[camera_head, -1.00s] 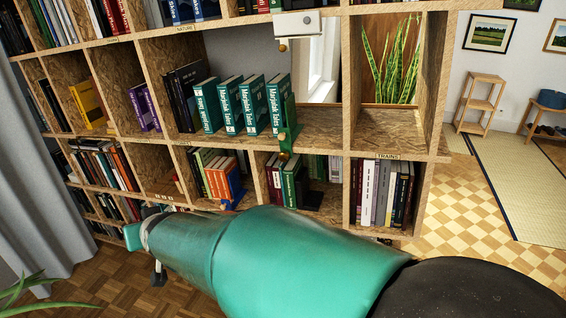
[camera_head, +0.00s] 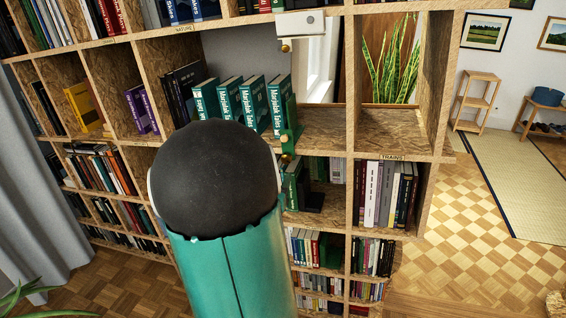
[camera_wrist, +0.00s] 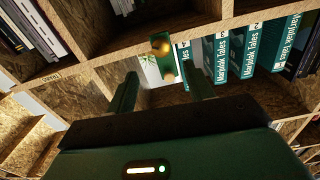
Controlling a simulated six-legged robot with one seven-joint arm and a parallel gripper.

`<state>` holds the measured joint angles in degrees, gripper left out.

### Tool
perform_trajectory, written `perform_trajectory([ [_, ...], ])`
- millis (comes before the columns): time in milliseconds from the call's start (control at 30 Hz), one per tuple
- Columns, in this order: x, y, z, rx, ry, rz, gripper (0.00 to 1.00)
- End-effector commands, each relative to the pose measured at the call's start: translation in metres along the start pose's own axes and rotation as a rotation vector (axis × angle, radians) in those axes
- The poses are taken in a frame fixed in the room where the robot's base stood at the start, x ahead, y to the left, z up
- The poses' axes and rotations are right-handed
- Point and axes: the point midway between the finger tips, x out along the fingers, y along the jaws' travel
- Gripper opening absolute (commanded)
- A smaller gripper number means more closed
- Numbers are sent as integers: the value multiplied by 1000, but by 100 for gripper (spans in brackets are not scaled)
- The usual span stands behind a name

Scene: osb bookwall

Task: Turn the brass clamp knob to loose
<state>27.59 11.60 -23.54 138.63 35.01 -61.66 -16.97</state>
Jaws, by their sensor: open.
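A green clamp (camera_head: 289,125) sits on the shelf edge at the right end of the teal books in the head view. A brass knob (camera_head: 286,157) shows at its lower end. In the wrist view the green clamp (camera_wrist: 166,69) and its brass knob (camera_wrist: 160,45) lie ahead, near the top middle. My gripper (camera_wrist: 162,80) is open, with its two dark green fingers apart and nothing between them. The clamp appears beyond the fingertips, roughly in line with the gap. In the head view my arm hides the gripper.
Teal books (camera_head: 229,98) stand left of the clamp. A white box (camera_head: 300,23) with a brass piece hangs above it. A green plant (camera_head: 392,65) stands behind the compartment to the right. The compartment right of the clamp is empty.

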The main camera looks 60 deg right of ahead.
Motion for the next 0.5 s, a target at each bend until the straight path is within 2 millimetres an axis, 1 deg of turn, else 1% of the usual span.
perform_trajectory([
  [33, 12, 1, 0, -3, 0, 2, 52],
  [300, 65, -2, 0, -1, 0, 1, 52],
  [400, 79, -3, 0, -1, 0, -1, 52],
  [500, 89, -3, 0, 0, -1, -1, 52],
])
